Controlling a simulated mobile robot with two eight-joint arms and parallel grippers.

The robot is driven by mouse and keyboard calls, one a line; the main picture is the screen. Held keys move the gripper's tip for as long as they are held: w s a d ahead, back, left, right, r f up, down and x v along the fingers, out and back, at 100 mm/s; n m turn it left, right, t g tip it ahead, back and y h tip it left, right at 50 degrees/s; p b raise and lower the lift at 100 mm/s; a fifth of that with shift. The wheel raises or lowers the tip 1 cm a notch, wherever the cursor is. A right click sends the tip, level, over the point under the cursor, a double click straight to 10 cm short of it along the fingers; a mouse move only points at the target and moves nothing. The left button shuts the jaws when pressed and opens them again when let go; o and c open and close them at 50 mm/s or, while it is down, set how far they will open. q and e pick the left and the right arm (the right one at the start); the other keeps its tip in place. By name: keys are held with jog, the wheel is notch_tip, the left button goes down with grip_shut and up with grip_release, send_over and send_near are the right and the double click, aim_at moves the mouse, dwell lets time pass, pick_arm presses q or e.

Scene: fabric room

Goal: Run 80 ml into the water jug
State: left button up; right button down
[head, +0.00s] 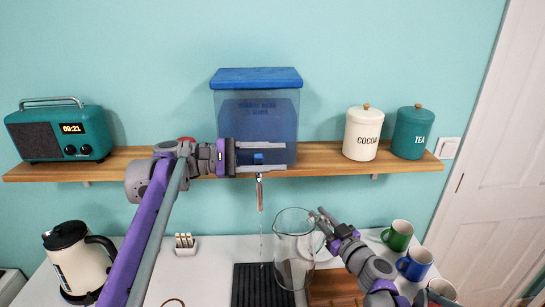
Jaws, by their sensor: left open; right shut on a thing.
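A clear water dispenser (256,110) with a blue lid stands on the shelf, with a small blue tap lever (258,158) low on its front and a metal spout (260,194) hanging below. My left gripper (262,158) is open, its fingers above and below the lever; I cannot tell whether they touch it. A thin pale streak, which looks like water, drops from the spout. The clear glass jug (293,262) is upright, to the right of the streak in the picture. My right gripper (326,228) is shut on the jug's handle. The jug's water level is not readable.
A black ribbed mat (250,287) lies below the spout, beside a wooden board (333,285). Green (397,235) and blue mugs (414,264) stand at right, a kettle (75,260) at left. The wooden shelf (315,158) also holds a radio (60,132) and cocoa (362,133) and tea canisters (411,133).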

pick_arm(q)
jog(key=a, duration=1.2)
pick_arm(e)
jog(key=a, duration=0.3)
jog(key=w+a, duration=0.1)
jog(key=a, duration=0.2)
jog(key=w+a, duration=0.1)
jog(key=a, duration=0.1)
jog(key=shift+a, duration=0.4)
jog(key=shift+s+d, duration=0.1)
jog(key=shift+d, duration=0.1)
dwell(1.9)
